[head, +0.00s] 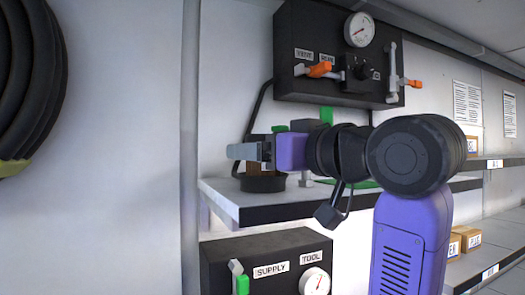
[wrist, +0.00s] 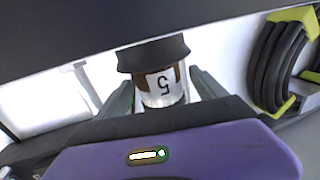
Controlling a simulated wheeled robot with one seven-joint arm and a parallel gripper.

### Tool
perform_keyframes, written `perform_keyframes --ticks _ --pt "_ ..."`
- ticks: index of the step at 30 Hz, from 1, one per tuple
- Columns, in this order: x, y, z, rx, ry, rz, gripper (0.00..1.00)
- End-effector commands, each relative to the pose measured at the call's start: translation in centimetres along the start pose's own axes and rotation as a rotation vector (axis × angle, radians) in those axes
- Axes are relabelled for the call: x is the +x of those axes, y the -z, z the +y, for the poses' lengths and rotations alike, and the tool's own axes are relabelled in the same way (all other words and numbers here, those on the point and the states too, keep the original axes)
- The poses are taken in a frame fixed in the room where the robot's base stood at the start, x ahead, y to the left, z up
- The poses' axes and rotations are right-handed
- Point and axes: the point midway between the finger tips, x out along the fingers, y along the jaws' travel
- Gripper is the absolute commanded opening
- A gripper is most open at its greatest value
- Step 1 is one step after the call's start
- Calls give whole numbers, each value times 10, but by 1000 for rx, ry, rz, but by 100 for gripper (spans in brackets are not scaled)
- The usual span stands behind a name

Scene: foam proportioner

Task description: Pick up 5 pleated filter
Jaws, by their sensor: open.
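The pleated filter (wrist: 165,87) shows in the wrist view as a clear and brown cylinder with a white label reading 5, upside down in the picture. Its one end meets a black round holder (wrist: 152,53). In the head view the holder (head: 263,183) stands on the shelf, and the filter is mostly hidden behind my gripper (head: 246,151). My gripper is open, pointing left at the filter's height. In the wrist view its two fingers stand on either side of the filter; I cannot tell whether they touch it.
A grey shelf (head: 259,213) lies under the holder. A black panel with gauge and valves (head: 338,52) hangs above, and a black supply box (head: 267,264) sits below. A coiled hose (head: 27,75) hangs at left. The wall between hose and shelf is bare.

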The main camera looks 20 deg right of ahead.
Motion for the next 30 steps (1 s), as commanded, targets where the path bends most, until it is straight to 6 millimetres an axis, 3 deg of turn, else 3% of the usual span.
perform_keyframes --ticks 9,20,30 --pt "6 0 0 -1 1 1 80" --pt "6 0 0 -1 1 1 11" --pt "6 3 0 -1 1 3 11"
